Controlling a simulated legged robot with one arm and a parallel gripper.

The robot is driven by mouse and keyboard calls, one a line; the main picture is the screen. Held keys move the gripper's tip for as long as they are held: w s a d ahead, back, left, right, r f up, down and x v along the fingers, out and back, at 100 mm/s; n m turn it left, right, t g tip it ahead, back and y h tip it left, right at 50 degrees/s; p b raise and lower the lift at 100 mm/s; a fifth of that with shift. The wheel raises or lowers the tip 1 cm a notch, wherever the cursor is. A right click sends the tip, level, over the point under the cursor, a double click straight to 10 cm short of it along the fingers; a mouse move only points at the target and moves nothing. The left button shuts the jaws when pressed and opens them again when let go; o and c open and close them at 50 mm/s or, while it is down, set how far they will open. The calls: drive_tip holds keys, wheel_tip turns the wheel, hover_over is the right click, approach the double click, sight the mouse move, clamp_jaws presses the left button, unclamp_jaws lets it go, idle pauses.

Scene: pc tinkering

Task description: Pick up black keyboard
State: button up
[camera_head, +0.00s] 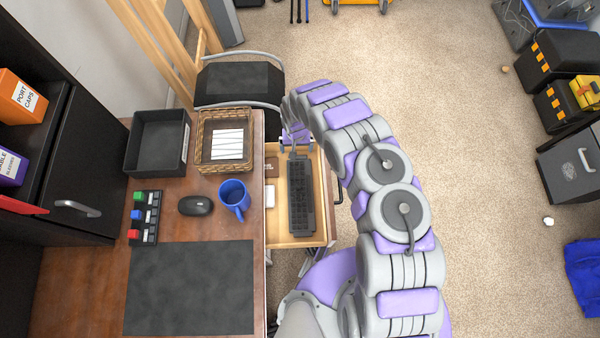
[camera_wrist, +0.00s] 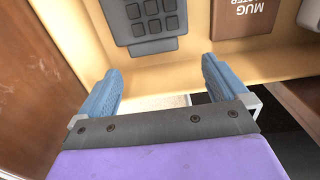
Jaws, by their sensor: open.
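The black keyboard (camera_head: 301,196) lies lengthwise in an open, light wooden drawer (camera_head: 280,241). In the wrist view, one end of the keyboard (camera_wrist: 146,22), with several dark keys, lies on the drawer floor. My gripper (camera_head: 296,142) is at the far end of the drawer, close to the keyboard's far end. In the wrist view, the two blue fingers of my gripper (camera_wrist: 162,66) are spread apart with nothing between them. The keyboard end lies beyond the fingertips, and the drawer's wall edge shows between them. The keyboard's other end is outside the wrist view.
The desk (camera_head: 200,215) left of the drawer holds a blue mug (camera_head: 234,197), black mouse (camera_head: 196,205) and wicker basket (camera_head: 213,166). A chair (camera_head: 238,82) stands beyond.

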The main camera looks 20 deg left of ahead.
sight(299, 153)
drive_tip(key=shift+d+f, duration=0.3)
drive_tip(key=shift+f, duration=0.4)
drive_tip(key=f+b, duration=0.2)
drive_tip(key=f, duration=0.2)
drive_tip(key=shift+w+f, duration=0.15)
drive_tip(key=shift+w, duration=0.05)
drive_tip(key=shift+c, duration=0.3)
drive_tip(key=shift+d, duration=0.1)
drive_tip(key=c, duration=1.4)
